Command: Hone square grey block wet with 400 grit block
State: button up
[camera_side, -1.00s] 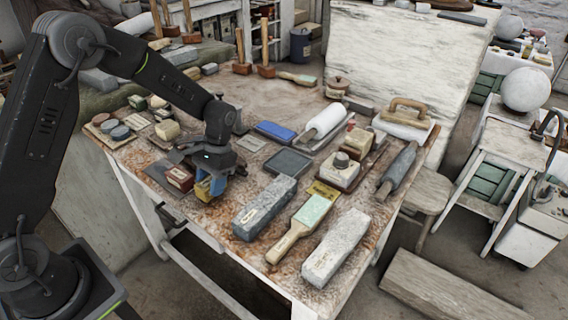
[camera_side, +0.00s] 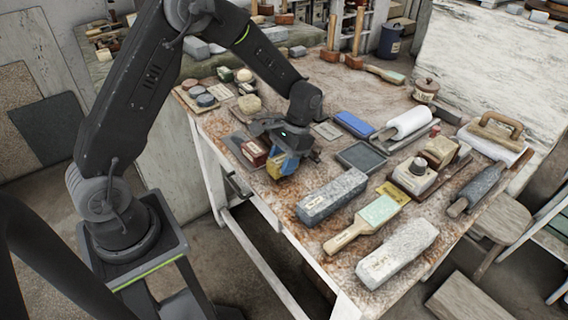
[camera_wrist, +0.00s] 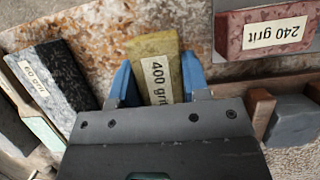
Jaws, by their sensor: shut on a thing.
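My gripper (camera_side: 284,170) is low over the near left part of the bench. Its blue fingers (camera_wrist: 156,84) are shut on the yellow 400 grit block (camera_wrist: 153,48), whose label shows in the wrist view. The block also shows in the side view (camera_side: 274,168). A long dark grey speckled block (camera_side: 332,195) with a small label lies right of my gripper. It also shows at the left of the wrist view (camera_wrist: 62,80), its label too small to read surely. A long light grey block (camera_side: 398,252) lies nearer the front edge. I cannot tell which is the square grey block.
The red 240 grit block (camera_wrist: 265,30) lies close beside my gripper. A green-faced paddle (camera_side: 375,212) lies between the two grey blocks. A dark square tray (camera_side: 361,157), a blue block (camera_side: 354,124) and a white roller (camera_side: 407,123) lie behind. Bare stained bench shows between them.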

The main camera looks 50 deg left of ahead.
notch_tip(320, 180, up, 11)
jog(key=shift+f, duration=0.2)
jog(key=n+t+h, duration=0.3)
jog(key=n+t, duration=0.5)
jog(key=n, duration=1.8)
send_over(367, 158)
jog(key=s+a, duration=0.1)
jog(key=shift+n, duration=0.5)
jog(key=shift+f, duration=5.25)
jog(key=shift+f, duration=0.55)
notch_tip(367, 158, up, 7)
